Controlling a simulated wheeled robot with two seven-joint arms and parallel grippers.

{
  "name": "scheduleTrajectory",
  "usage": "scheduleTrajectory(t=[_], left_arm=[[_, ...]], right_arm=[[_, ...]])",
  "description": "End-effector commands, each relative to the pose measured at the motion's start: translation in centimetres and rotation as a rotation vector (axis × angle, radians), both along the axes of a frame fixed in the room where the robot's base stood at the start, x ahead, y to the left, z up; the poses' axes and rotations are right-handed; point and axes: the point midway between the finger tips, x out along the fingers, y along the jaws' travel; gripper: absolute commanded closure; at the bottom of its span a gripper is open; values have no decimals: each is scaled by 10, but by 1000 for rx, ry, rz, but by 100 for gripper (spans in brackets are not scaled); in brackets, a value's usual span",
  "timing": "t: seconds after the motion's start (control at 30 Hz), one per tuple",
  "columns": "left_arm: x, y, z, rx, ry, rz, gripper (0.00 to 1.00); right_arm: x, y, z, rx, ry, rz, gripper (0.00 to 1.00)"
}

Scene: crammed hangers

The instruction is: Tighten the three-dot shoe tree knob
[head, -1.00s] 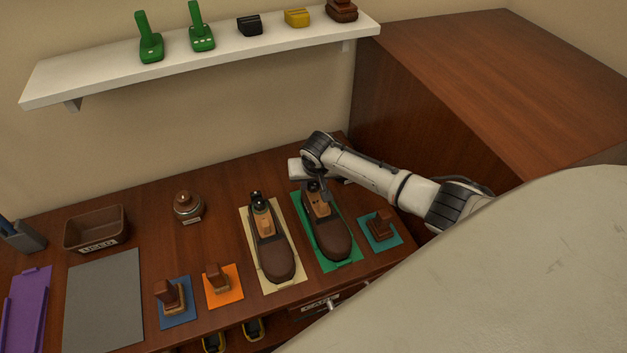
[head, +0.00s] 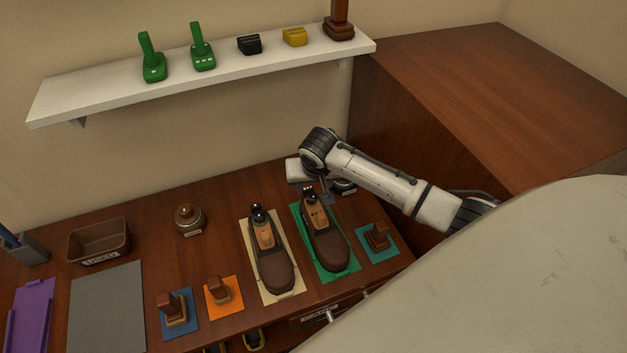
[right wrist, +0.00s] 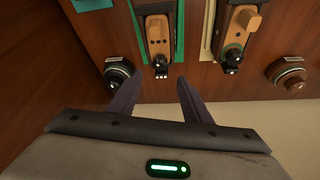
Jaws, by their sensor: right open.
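The brown shoe (head: 334,250) on the green mat holds a tan shoe tree (head: 318,217) with three dark dots, which also shows in the right wrist view (right wrist: 157,28). Its black knob (right wrist: 160,58) is at the heel end, also visible in the head view (head: 309,192). My right gripper (right wrist: 159,80) is open and empty, its fingertips just short of the knob, one to each side in the wrist picture. In the head view my right gripper (head: 326,197) is beside the heel. Contact is not visible. My left gripper is out of view.
A second shoe (head: 275,272) with a similar knob (right wrist: 232,52) stands close by on a cream mat. Round dials (right wrist: 118,71) and (right wrist: 290,75) flank the shoes. A brown block (head: 378,236) sits on a teal mat. A white shelf (head: 110,100) hangs above.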

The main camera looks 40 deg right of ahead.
Motion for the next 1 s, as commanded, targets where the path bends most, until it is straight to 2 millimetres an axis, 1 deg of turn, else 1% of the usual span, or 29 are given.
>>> scheduleTrajectory(t=[0.03,0.13,0.47,0.57,0.7,0.77,0.9,1.0], left_arm=[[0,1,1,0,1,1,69],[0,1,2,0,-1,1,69],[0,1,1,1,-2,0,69],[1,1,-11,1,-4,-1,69],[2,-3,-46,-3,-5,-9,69],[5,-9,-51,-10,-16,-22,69],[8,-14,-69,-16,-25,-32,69],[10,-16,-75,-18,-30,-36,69]], right_arm=[[-2,1,6,0,-1,0,56],[-4,2,11,0,-1,0,56],[-4,2,11,-1,1,1,56],[2,-2,4,-9,29,23,56],[19,-15,-9,-19,145,136,56],[26,-19,-10,-10,208,206,56],[34,-23,-1,37,320,369,56],[36,-23,8,71,365,458,56]])
